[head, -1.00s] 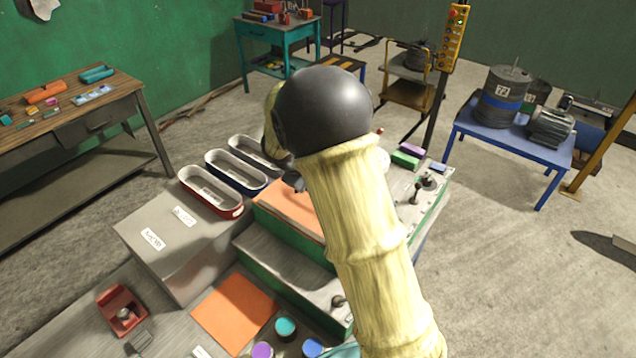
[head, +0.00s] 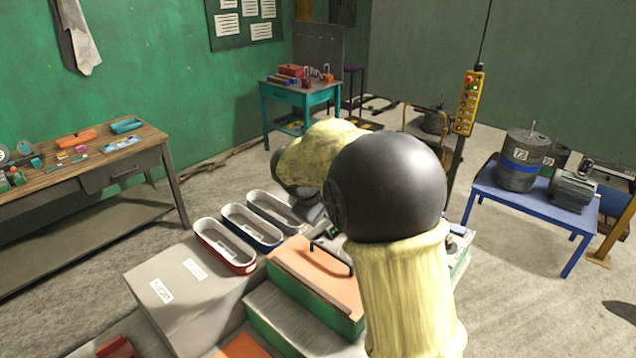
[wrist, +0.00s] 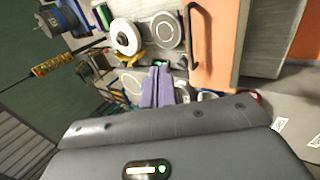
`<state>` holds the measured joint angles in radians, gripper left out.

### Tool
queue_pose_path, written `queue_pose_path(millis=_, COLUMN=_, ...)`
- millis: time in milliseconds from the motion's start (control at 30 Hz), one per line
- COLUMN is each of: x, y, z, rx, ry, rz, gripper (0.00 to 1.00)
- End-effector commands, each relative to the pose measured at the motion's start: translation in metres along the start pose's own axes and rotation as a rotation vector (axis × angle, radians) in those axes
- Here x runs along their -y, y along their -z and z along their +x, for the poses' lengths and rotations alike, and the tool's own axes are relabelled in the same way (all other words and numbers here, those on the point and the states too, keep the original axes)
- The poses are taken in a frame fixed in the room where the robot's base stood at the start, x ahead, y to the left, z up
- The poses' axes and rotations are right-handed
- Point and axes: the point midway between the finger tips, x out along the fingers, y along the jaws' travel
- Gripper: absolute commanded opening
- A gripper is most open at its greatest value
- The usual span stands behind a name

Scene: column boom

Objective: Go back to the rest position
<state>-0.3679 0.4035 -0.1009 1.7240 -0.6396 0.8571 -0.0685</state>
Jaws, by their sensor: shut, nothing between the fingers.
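My gripper (wrist: 160,66) shows in the wrist view with its two purple fingers together and nothing between them. It hangs above the machine bench, apart from the orange panel (wrist: 222,60) with a black bar handle (wrist: 194,38). In the head view my padded yellow arm and its dark round joint cover the middle, and the fingers are mostly hidden behind them. The orange panel (head: 300,275) with its black handle (head: 332,260) lies just left of my arm.
Three oval trays, red (head: 225,246), blue (head: 252,228) and grey (head: 276,212), stand left of my arm on a grey box (head: 190,285). A yellow pendant (head: 468,103) hangs behind. A blue table (head: 500,197) with motors is right. Floor between is open.

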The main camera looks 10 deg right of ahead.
Motion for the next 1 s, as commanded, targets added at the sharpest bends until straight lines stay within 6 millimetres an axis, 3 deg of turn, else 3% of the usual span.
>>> queue_pose_path(millis=133, x=0.005, y=-0.010, z=0.004, rx=-0.002, ry=0.027, rz=0.023, gripper=0.00)
queue_pose_path(millis=267, x=0.024, y=-0.040, z=0.014, rx=-0.007, ry=0.109, rz=0.099, gripper=0.00)
queue_pose_path(millis=733, x=0.139, y=-0.186, z=0.031, rx=-0.018, ry=0.429, rz=0.649, gripper=0.00)
queue_pose_path(millis=867, x=0.158, y=-0.207, z=0.031, rx=-0.013, ry=0.453, rz=0.750, gripper=0.00)
queue_pose_path(millis=1000, x=0.163, y=-0.212, z=0.030, rx=-0.010, ry=0.458, rz=0.779, gripper=0.00)
